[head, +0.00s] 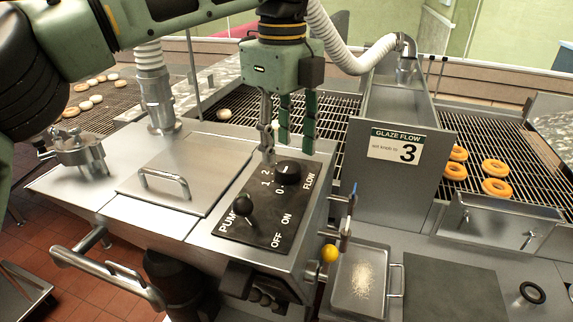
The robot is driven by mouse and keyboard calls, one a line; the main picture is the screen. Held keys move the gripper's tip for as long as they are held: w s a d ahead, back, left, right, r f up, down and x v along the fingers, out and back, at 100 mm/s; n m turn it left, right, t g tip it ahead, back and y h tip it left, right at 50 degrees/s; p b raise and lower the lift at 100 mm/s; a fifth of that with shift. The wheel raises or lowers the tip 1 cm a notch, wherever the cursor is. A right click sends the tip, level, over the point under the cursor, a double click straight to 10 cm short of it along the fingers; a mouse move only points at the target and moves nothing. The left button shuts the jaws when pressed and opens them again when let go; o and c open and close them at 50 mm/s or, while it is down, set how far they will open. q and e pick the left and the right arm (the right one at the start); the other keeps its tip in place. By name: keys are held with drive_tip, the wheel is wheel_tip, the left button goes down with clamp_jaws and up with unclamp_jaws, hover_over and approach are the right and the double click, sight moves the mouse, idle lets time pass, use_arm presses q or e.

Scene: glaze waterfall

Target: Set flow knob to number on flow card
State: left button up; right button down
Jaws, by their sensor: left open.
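The flow knob (288,172) is a round black knob on the black control panel (262,237), beside the word FLOW. The numbers 0, 1 and 2 show beside it; any others are hidden, and its pointer setting is not clear. My right gripper is not in view.
A black PUMP lever (243,206) with OFF and ON marks stands on the same panel, nearer the front. A valve with a yellow ball (329,253) and a steel tray (361,304) are to the right. Ring doughnuts (496,168) lie on the right conveyor.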

sight(286, 168)
use_arm(q)
drive_tip(key=f, duration=0.3)
drive_tip(key=shift+w+d+f, duration=0.2)
drive_tip(key=shift+f, duration=0.2)
drive_tip(key=shift+s+f, duration=0.1)
drive_tip(key=shift+f, duration=0.25)
drive_tip(key=shift+c, duration=0.5)
drive_tip(key=shift+c, duration=1)
drive_tip(key=c, duration=0.7)
